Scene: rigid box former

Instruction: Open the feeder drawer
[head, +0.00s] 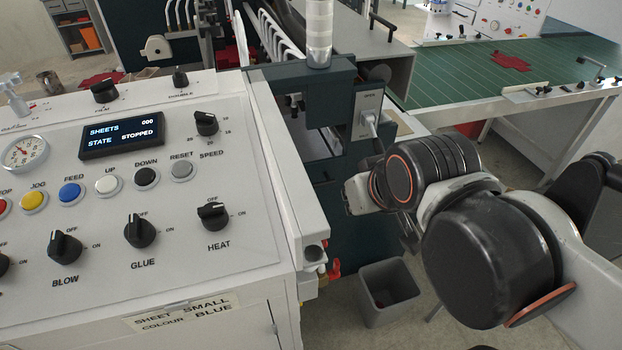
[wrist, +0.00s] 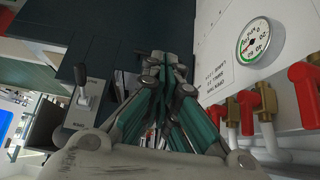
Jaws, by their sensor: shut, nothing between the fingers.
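My gripper (wrist: 165,68) fills the middle of the wrist view with its fingers drawn together and nothing seen between them. In the head view it is mostly hidden behind my arm's wrist. I cannot pick out the feeder drawer for certain in either view. A switch plate marked OPEN with a lever (head: 368,122) is on the dark machine frame, just beyond my wrist. A like lever plate (wrist: 86,100) shows left of my gripper in the wrist view, apart from the fingers.
The control panel (head: 170,205) with knobs and buttons stands at left; its display reads STOPPED. A grey bin (head: 388,292) is on the floor below my arm. Red-handled valves (wrist: 304,75) and a gauge (wrist: 259,40) are right of my gripper. A green table (head: 490,75) lies behind.

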